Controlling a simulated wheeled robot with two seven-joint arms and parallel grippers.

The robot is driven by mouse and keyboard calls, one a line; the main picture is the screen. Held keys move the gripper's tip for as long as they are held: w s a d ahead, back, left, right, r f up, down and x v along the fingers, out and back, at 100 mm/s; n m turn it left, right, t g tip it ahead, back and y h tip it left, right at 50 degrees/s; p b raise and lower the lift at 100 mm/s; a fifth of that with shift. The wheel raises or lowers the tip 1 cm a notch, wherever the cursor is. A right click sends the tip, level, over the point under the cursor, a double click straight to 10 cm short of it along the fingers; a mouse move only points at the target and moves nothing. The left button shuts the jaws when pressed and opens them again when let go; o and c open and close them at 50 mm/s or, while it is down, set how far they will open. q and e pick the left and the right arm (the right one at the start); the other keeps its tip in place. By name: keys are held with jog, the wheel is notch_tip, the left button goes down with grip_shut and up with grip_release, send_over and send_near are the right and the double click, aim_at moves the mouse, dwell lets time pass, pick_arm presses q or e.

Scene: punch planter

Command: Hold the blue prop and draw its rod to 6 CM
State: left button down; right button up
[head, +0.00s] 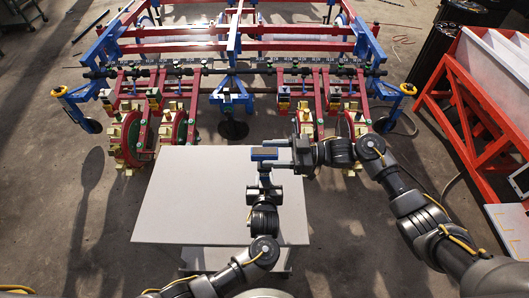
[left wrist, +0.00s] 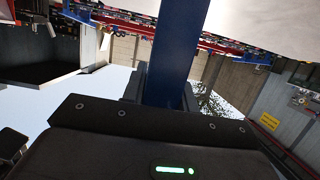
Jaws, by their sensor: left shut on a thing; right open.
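The blue prop (head: 264,158) is held above the pale table, near its far edge, and looks small in the head view. In the left wrist view the blue prop (left wrist: 180,48) is a straight blue bar rising from between my left jaws. My left gripper (head: 265,171) is shut on it from the near side; its dark body also shows in the left wrist view (left wrist: 160,108). My right gripper (head: 277,153) is open and points left, its fingers close to the right end of the prop. Whether they touch it I cannot tell. The rod and any scale marks cannot be made out.
The pale table (head: 190,205) is otherwise bare. A large red and blue planter (head: 232,75) stands just beyond it, with wheels and row units near the table's far edge. An orange-red frame with white bins (head: 490,90) stands at the right.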

jog(key=shift+a, duration=1.2)
grip_shut()
